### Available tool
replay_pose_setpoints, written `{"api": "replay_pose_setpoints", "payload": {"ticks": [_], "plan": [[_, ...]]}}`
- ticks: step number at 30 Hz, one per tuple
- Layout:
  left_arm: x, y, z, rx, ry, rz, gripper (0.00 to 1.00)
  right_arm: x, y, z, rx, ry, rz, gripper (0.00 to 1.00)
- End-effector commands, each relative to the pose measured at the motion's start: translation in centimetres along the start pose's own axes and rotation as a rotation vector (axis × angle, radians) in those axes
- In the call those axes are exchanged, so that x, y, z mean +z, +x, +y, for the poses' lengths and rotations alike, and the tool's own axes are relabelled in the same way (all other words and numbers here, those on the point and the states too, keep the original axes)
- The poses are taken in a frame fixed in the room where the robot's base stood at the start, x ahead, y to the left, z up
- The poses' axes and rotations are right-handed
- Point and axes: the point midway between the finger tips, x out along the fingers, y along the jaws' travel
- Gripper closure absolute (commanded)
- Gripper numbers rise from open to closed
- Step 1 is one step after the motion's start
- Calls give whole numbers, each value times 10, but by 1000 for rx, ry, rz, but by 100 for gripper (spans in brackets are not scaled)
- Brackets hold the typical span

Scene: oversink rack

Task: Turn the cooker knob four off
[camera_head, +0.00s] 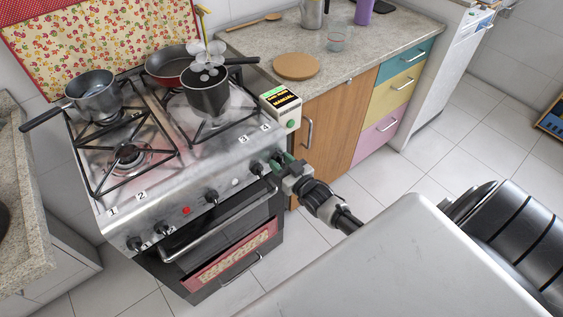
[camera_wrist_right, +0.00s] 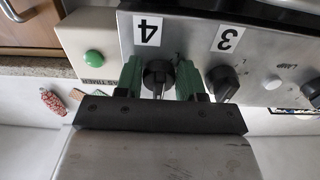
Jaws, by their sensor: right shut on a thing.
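The cooker (camera_head: 165,205) stands at the left of the head view, with a row of black knobs on its steel front panel. Knob four (camera_wrist_right: 158,76) sits below the label "4" in the right wrist view, which shows the panel upside down. My right gripper (camera_head: 284,163) is at the panel's right end. Its green fingers (camera_wrist_right: 173,78) stand on both sides of knob four and are shut on it. In the head view the gripper mostly hides this knob. My left gripper is not in view.
Knob three (camera_wrist_right: 225,82) is close beside my right finger. A timer box (camera_head: 281,107) stands at the cooker's corner. A dark pot (camera_head: 207,98), a pan (camera_head: 172,62) and a saucepan (camera_head: 92,94) sit on the hob. Wooden cabinets (camera_head: 335,122) stand right of the cooker.

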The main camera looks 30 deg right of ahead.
Motion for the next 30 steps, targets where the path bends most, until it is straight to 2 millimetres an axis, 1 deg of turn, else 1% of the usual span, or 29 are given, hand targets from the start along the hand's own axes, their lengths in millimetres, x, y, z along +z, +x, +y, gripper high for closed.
{"api": "replay_pose_setpoints", "payload": {"ticks": [12, 13, 16, 17, 26, 29, 30], "plan": [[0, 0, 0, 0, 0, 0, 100, 2, -1, 0, 0, 8, -4, 85], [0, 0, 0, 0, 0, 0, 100, 2, -1, 0, 0, 8, -4, 57], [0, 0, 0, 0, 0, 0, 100, 2, -1, 0, 0, 8, -4, 41], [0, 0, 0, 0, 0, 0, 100, 1, -1, 0, 0, 8, -3, 39], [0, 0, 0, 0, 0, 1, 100, 1, -2, 0, 0, 7, -2, 39], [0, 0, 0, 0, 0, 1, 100, 1, -12, 0, 0, 7, -3, 39], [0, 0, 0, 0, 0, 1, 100, 2, -18, 0, 0, 7, -4, 39]]}}
